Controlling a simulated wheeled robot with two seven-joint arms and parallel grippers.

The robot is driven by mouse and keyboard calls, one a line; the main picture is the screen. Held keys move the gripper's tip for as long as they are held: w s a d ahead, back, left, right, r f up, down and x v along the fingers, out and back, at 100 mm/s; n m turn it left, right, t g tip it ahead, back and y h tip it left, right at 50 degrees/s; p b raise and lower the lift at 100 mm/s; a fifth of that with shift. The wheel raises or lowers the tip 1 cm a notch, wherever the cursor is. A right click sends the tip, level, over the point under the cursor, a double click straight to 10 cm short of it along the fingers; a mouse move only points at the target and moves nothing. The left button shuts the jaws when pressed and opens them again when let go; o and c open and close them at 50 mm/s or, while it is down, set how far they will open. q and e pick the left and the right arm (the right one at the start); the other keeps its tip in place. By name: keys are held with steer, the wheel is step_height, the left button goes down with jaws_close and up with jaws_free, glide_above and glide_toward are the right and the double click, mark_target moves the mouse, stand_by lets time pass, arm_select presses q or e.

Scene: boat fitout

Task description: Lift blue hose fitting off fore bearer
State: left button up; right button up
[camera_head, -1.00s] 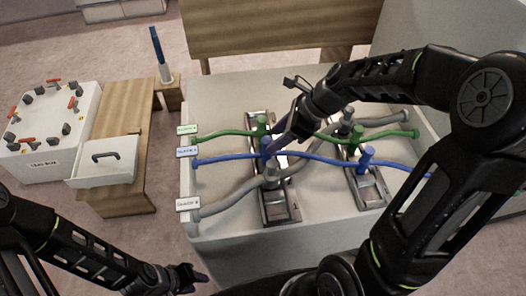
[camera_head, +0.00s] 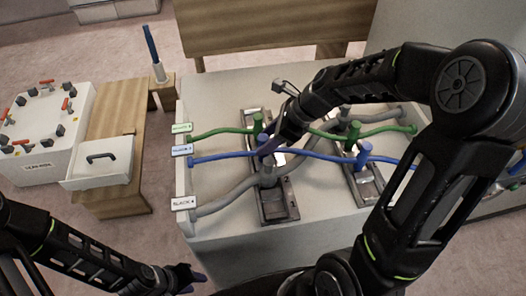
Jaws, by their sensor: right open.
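Two metal bearers sit on the pale bench top, a left one (camera_head: 279,205) and a right one (camera_head: 370,191); I cannot tell which is the fore one. A blue hose fitting (camera_head: 262,138) stands at the left bearer, partly hidden by my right gripper. Another blue fitting (camera_head: 364,149) stands upright at the right bearer. The blue hose (camera_head: 222,155) runs across both. My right gripper (camera_head: 267,150) is open and points down at the left bearer's blue fitting; contact cannot be made out. My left gripper (camera_head: 190,279) is low at the left, away from the bench, its jaws unclear.
Green (camera_head: 222,131) and grey (camera_head: 222,204) hoses run beside the blue one, with labels at their left ends. A green fitting (camera_head: 257,122) stands close to my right gripper. A lidded white box (camera_head: 40,135) and a wooden side table (camera_head: 118,122) stand at the left.

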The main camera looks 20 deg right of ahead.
steer(key=shift+x, duration=2.6)
jaws_close()
steer(key=shift+w, duration=0.1)
